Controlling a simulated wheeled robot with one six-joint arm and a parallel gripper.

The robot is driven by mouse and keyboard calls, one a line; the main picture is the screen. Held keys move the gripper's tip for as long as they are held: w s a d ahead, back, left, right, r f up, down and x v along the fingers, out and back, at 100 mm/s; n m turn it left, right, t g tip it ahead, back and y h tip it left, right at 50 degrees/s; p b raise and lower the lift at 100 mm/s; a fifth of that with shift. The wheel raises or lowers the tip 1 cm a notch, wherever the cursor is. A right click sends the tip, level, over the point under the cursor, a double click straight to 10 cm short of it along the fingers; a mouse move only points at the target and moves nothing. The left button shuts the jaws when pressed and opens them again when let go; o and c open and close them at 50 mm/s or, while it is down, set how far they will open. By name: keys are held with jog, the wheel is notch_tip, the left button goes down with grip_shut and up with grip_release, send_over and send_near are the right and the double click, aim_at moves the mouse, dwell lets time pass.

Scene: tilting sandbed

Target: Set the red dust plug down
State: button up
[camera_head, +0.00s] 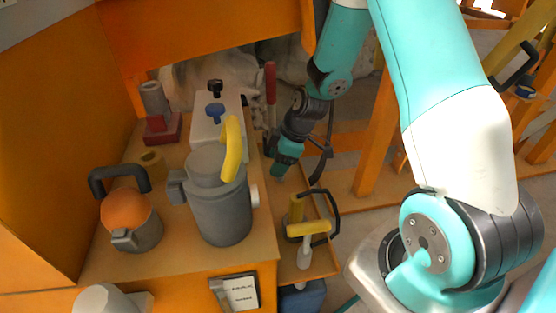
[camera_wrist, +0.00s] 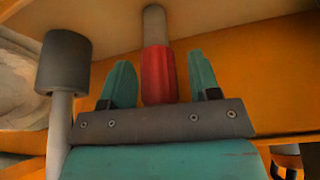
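In the wrist view, a red cylindrical body (camera_wrist: 158,72) with a grey rod (camera_wrist: 153,28) at its far end, apparently the red dust plug, lies between the two teal fingers of my gripper (camera_wrist: 162,82). A narrow gap shows on each side, so the fingers look open around it. Its near end is hidden behind the palm, and the rod's tip shows against a tan surface. In the head view, my gripper (camera_head: 283,166) points down just right of the bench, and the plug cannot be made out in it.
The bench (camera_head: 180,266) holds a grey canister (camera_head: 217,208) with a yellow handle, an orange-topped pot (camera_head: 125,215), a white box (camera_head: 215,131) and a red block (camera_head: 163,130) with a grey cylinder. A red-handled lever (camera_head: 270,82) stands beside my wrist. A side shelf (camera_head: 316,266) holds yellow-handled tools.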

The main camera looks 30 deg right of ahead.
jog(key=p+v, duration=0.4)
jog(key=v, duration=0.8)
jog(key=shift+r, duration=0.15)
